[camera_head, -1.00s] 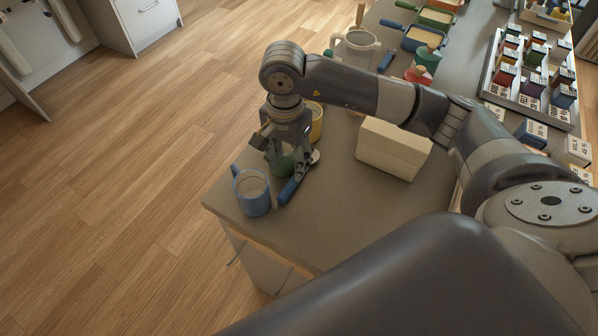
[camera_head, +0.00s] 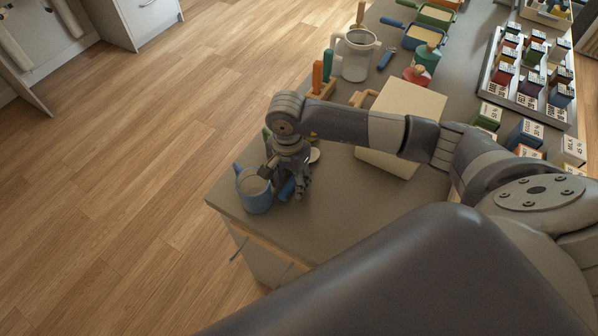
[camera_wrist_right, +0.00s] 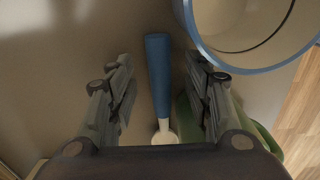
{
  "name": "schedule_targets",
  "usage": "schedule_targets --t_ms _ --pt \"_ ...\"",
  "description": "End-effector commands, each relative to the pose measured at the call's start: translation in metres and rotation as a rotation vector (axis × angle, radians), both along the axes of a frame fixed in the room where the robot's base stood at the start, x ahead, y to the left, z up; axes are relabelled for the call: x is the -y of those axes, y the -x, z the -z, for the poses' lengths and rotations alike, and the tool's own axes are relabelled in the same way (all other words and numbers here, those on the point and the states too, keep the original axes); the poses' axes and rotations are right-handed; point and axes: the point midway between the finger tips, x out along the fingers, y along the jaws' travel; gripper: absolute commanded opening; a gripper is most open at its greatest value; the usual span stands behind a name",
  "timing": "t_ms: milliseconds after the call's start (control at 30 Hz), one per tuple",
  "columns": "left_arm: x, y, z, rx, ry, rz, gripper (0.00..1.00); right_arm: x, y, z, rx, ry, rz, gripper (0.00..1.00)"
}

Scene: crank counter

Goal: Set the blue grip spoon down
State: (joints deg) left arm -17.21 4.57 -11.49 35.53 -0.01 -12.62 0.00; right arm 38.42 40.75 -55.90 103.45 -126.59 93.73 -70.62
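The blue grip spoon (camera_wrist_right: 158,75) appears to lie on the counter in the right wrist view, its blue handle between my right fingers and its pale end toward the palm. In the head view only part of its blue handle (camera_head: 287,190) shows under the gripper. My right gripper (camera_head: 288,190) is low over the counter near its left edge. Its fingers (camera_wrist_right: 160,98) stand apart, with gaps on both sides of the handle. My left gripper is not in view.
A blue mug (camera_head: 255,192) stands close beside the gripper; its rim (camera_wrist_right: 230,68) is near the spoon. A green thing (camera_wrist_right: 258,140) is partly hidden by a finger. A cream box (camera_head: 412,100) stands behind my arm. Clear counter (camera_head: 350,215) lies to the right of the gripper.

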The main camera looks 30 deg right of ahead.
Motion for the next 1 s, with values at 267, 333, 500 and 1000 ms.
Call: schedule_targets --t_ms 267,333,500,1000 --pt "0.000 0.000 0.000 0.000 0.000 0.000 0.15 0.000 0.000 0.000 0.000 0.000 0.001 0.00" --pt "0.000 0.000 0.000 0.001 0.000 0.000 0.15 0.000 0.000 -0.001 0.000 0.000 0.001 0.00" --pt "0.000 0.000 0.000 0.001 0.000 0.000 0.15 0.000 0.000 -0.001 0.001 0.001 0.001 0.00" --pt "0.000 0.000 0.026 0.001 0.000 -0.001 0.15 -0.006 0.015 -0.034 0.000 0.000 -0.004 0.00"
